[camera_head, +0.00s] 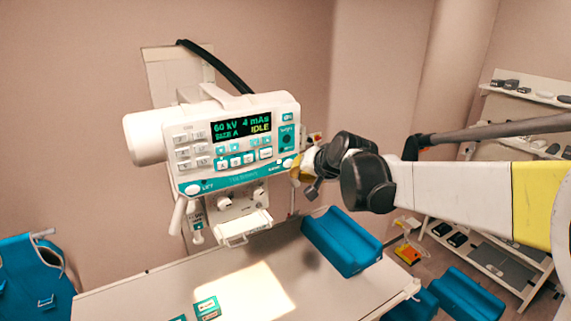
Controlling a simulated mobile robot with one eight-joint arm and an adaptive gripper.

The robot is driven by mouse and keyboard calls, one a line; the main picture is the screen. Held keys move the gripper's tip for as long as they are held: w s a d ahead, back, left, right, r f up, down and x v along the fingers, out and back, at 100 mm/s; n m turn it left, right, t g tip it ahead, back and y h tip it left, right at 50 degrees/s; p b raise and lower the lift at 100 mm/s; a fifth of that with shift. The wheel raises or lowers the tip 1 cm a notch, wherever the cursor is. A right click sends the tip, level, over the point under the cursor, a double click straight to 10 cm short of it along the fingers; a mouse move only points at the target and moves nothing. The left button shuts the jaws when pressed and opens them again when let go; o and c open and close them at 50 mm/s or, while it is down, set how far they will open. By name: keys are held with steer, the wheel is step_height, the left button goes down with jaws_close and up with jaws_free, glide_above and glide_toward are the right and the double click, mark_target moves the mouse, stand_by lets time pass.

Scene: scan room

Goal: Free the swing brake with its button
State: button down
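The white X-ray head (240,137) has a control panel with a teal lower strip. A white button (289,163) sits at the strip's right end beside a small label, too small to read surely. Another white button (193,189) at the left end is marked LIFT. The display (241,127) reads 60 kV, 4 mAs, SIZE A, IDLE. My gripper (301,172) is at the panel's lower right corner, close to the right button. Whether it touches the button cannot be told. Its fingers are small and partly hidden, so its opening is unclear.
Below the head is a pale table (150,290) with a lit patch and small teal cards (206,309). A blue cushion (342,241) lies at its right. A handle (179,216) hangs at the head's left.

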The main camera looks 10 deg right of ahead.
steer(key=s, duration=0.2)
steer(key=s+d, duration=0.1)
steer(key=shift+s+d, duration=0.1)
steer(key=shift+s, duration=0.3)
stand_by(0.3)
steer(key=s+f+n+g+b, duration=0.1)
steer(key=s+f+b, duration=0.8)
steer(key=f+b, duration=0.4)
steer(key=s+f+n+g+h+b, duration=0.1)
steer(key=s+f+n+b, duration=0.1)
steer(key=s+f+b, duration=0.7)
steer(key=s+a+f+n+g+h+b, duration=0.1)
steer(key=s+f+b, duration=0.9)
steer(key=f+b, duration=0.7)
step_height(320, 180, down, 8)
steer(key=shift+r+n, duration=0.25)
steer(key=shift+n, duration=0.15)
